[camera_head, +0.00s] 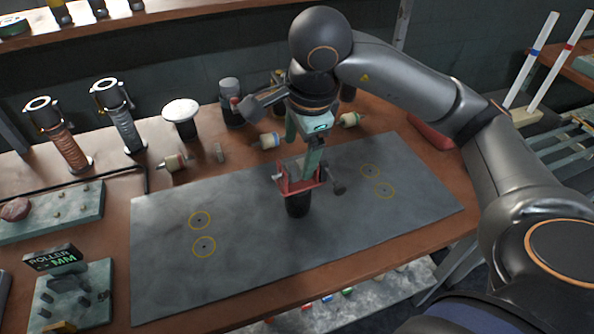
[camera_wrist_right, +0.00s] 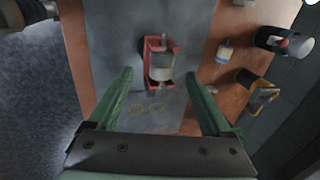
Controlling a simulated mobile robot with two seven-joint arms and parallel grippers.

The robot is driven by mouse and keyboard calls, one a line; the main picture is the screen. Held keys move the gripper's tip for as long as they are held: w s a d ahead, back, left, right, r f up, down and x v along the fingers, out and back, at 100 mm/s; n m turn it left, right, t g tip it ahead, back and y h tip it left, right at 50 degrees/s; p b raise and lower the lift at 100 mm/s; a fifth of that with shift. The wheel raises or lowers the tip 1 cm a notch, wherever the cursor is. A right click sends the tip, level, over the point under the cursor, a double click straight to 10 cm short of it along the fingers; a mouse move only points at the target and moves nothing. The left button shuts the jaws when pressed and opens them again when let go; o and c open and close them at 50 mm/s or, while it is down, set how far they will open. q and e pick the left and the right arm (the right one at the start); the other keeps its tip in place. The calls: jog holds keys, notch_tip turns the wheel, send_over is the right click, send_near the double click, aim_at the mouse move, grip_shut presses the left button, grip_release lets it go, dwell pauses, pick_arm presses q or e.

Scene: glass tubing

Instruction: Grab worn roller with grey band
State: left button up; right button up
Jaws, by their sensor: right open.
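A pale roller with a grey band (camera_wrist_right: 160,66) sits in a red bracket (camera_wrist_right: 148,45) in the right wrist view. In the head view the red bracket (camera_head: 284,186) stands on a dark round post on the grey mat, and my gripper largely hides the roller there. My right gripper (camera_head: 303,150) is above the bracket, pointing down. Its green fingers are open and empty in the right wrist view (camera_wrist_right: 160,76), with the roller showing between and beyond the tips. My left gripper is not in view.
Other rollers lie behind the mat: one at left (camera_head: 173,163), one with a blue band (camera_head: 268,141) and one at right (camera_head: 350,119). Lamp-like stands (camera_head: 125,120) and a white-topped jar (camera_head: 181,115) stand farther back. The grey mat (camera_head: 240,270) is clear in front.

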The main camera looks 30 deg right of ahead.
aim_at(295, 166)
jog(key=shift+x, duration=3.2)
jog(key=shift+w, duration=0.1)
jog(key=shift+r, duration=0.1)
grip_shut()
